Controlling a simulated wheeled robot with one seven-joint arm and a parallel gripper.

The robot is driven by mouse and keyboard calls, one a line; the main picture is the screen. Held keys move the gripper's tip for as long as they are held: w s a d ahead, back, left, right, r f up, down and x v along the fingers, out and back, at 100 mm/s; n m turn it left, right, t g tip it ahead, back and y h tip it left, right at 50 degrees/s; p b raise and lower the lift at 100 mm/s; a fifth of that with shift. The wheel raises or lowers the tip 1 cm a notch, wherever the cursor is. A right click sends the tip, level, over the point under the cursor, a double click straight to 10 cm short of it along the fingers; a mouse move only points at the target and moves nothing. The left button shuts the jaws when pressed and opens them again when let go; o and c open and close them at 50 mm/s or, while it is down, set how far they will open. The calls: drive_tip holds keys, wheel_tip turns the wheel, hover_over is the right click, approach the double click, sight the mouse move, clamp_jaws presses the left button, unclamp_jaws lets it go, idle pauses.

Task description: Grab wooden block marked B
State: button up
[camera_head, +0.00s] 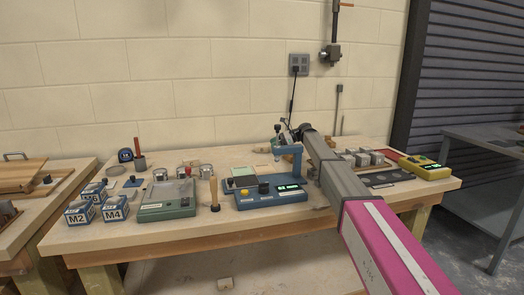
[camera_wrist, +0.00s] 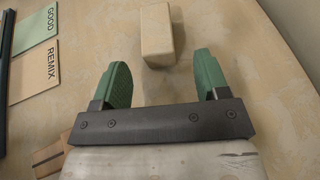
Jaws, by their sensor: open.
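In the wrist view, a pale wooden block (camera_wrist: 157,35) lies on the bench just beyond my gripper (camera_wrist: 161,62). The two green fingers are spread wide, with nothing held between them. The block sits roughly in line with the gap between the fingers. No letter shows on the block's visible faces, so I cannot tell whether it is marked B. Part of another brown wooden piece (camera_wrist: 50,158) shows at the lower left, partly hidden by my gripper. In the head view, my arm reaches over the bench and hides the area around the block.
Cards reading GOOD (camera_wrist: 36,28) and REMIX (camera_wrist: 34,80) lie left of the block.

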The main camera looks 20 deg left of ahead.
sight(267, 146)
drive_tip(key=x, duration=0.4)
drive_tip(key=shift+s+a+f, duration=0.15)
drive_tip(key=shift+a, duration=0.1)
drive_tip(key=c, duration=1)
